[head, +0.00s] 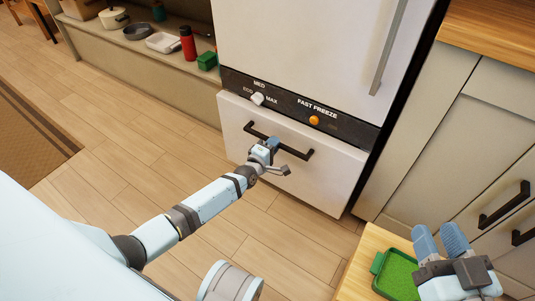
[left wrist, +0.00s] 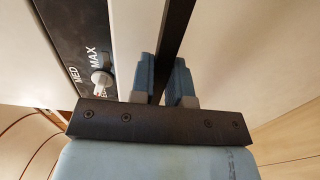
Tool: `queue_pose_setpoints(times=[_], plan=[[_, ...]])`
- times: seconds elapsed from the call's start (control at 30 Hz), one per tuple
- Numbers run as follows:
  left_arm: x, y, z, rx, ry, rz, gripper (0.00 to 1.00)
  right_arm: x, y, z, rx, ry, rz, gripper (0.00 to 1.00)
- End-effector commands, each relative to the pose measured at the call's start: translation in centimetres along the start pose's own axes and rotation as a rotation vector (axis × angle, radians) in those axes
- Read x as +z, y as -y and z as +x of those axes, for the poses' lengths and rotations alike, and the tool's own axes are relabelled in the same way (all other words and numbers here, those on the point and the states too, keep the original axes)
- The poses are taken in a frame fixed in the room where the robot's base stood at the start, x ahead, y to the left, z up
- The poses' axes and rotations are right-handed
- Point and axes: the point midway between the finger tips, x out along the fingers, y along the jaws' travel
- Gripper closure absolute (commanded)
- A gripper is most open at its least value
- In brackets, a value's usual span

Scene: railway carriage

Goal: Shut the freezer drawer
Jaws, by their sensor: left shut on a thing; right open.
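The white freezer drawer (head: 265,152) is the bottom front of the fridge, under a black control panel. It looks close to the body; I cannot tell whether a small gap is left. Its black bar handle (head: 296,151) runs across the front. My left gripper (head: 268,148) is shut on the handle near its middle. In the left wrist view, the handle (left wrist: 178,40) passes between the blue fingers of my left gripper (left wrist: 166,82). My right gripper (head: 439,243) is open at the lower right, above a green tray and away from the drawer.
The panel has a white dial (head: 257,99) and an orange button (head: 314,120). A wooden table (head: 352,275) with the green tray (head: 396,277) is at lower right. Cabinets (head: 440,150) stand right of the fridge. A low shelf (head: 150,60) with several items is at left. Floor before the drawer is clear.

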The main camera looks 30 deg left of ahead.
Motion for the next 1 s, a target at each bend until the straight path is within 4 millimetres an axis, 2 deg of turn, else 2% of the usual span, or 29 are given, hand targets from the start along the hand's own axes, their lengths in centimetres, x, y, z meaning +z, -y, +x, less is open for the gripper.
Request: queue_pose_setpoints(times=[0.1,0.3,0.57,0.6,0.67,0.7,1.0], plan=[[0.0,0.2,1.6,0.002,0.000,0.000,1.00,0.3,-0.4,0.2,0.000,-0.022,-0.045,0.58],[0.0,0.1,3.4,0.000,0.000,0.000,1.00,-0.1,-0.8,0.4,0.004,-0.055,-0.101,0.58],[0.0,0.1,3.8,-0.001,0.001,0.000,1.00,-0.6,-1.1,0.5,0.002,-0.067,-0.128,0.58],[0.0,0.0,3.8,-0.001,0.001,0.000,0.75,-0.6,-1.1,0.5,0.002,-0.067,-0.127,0.58],[0.0,0.0,3.8,-0.001,0.001,0.000,0.61,-0.6,-1.1,0.5,0.003,-0.066,-0.124,0.58],[0.0,0.0,3.8,-0.001,0.000,0.000,0.58,-0.5,-1.0,0.4,0.003,-0.065,-0.122,0.58],[0.0,0.0,3.5,-0.001,0.000,0.000,0.58,-0.7,-1.0,0.4,0.004,-0.064,-0.114,0.58]])
